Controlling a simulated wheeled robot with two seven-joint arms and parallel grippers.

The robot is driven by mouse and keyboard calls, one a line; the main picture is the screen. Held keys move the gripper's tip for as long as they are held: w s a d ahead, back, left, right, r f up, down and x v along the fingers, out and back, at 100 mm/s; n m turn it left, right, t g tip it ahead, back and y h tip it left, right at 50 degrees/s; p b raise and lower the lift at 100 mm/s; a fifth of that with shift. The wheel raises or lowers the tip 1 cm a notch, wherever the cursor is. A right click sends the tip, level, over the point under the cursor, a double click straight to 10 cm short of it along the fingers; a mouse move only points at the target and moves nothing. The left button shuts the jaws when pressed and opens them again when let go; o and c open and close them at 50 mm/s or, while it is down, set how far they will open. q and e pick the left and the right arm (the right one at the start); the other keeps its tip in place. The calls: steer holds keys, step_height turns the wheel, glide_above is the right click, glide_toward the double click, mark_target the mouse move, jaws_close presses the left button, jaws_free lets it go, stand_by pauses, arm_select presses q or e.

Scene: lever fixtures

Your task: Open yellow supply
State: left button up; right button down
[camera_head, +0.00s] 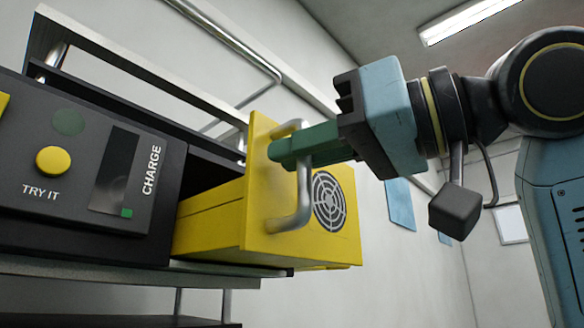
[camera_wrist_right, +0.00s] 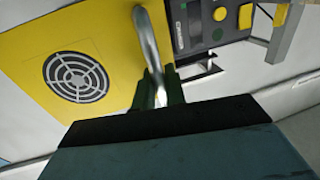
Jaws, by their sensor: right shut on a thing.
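The yellow supply (camera_head: 210,220) is a yellow drawer-like box with a round black vent and a silver bar handle (camera_head: 303,195). It sticks well out of its dark housing (camera_head: 85,170) in the head view. My right gripper (camera_head: 285,152) is shut on the handle with its green fingers, near the handle's upper part. In the right wrist view the yellow front (camera_wrist_right: 75,75) fills the left, and the handle (camera_wrist_right: 146,45) runs down between the green fingers (camera_wrist_right: 158,90). My left gripper is not in view.
The housing's panel has a yellow button (camera_head: 53,161), a dark green round spot and a "CHARGE" display (camera_head: 117,170). It stands on a metal shelf rack with rails (camera_head: 130,80) behind. Right of the supply's front is open room before a pale wall.

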steer(key=shift+s+v, duration=0.2)
steer(key=shift+v, duration=0.8)
steer(key=shift+a, duration=0.1)
steer(key=c, duration=1.6)
jaws_free()
steer(key=shift+o, duration=0.2)
steer(key=b+v, duration=0.1)
steer(key=v, duration=1.2)
steer(key=shift+b, duration=0.4)
steer(key=shift+s, duration=0.1)
